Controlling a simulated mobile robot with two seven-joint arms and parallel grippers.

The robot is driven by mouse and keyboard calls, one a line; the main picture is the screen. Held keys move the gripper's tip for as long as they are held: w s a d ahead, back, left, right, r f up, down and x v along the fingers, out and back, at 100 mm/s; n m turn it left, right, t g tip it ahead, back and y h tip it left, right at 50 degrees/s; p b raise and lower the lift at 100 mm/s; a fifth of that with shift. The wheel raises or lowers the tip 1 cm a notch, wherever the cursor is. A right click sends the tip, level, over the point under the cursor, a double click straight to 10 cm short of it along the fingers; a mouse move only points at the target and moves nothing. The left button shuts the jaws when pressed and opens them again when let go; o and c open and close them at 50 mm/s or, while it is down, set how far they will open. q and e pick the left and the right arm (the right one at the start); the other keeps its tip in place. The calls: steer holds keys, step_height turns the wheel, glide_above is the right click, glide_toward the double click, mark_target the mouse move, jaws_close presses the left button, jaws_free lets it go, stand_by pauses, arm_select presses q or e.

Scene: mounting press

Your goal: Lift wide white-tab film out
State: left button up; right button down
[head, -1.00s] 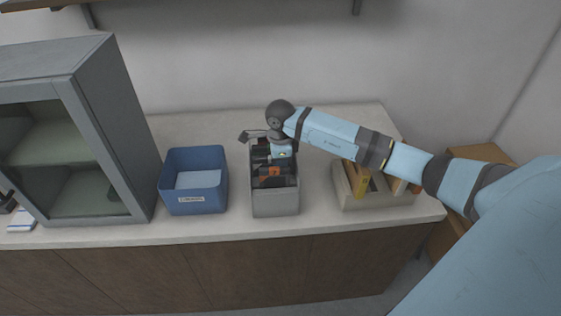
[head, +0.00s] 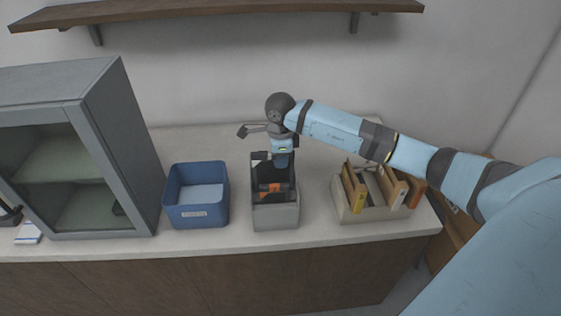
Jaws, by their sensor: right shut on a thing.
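A grey open bin (head: 275,217) stands on the counter with dark film pieces in it, one showing an orange tab (head: 269,188). My right gripper (head: 283,158) is over the back right of this bin, pointing down. It is shut on a thin dark film, mostly hidden by the gripper and the bin's dark inside. I cannot make out a white tab on it, nor whether its lower edge is clear of the bin. My left gripper is not in view.
A blue bin (head: 196,216) with a label stands left of the grey bin. A grey glass-fronted cabinet (head: 105,150) is farther left. A beige holder (head: 372,214) with several wooden-edged pieces stands at right. A shelf (head: 230,10) hangs on the wall above.

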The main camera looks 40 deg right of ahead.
step_height(320, 180, up, 4)
steer(key=shift+r+p, duration=0.1)
steer(key=shift+p, duration=0.7)
steer(key=shift+r, duration=2.6)
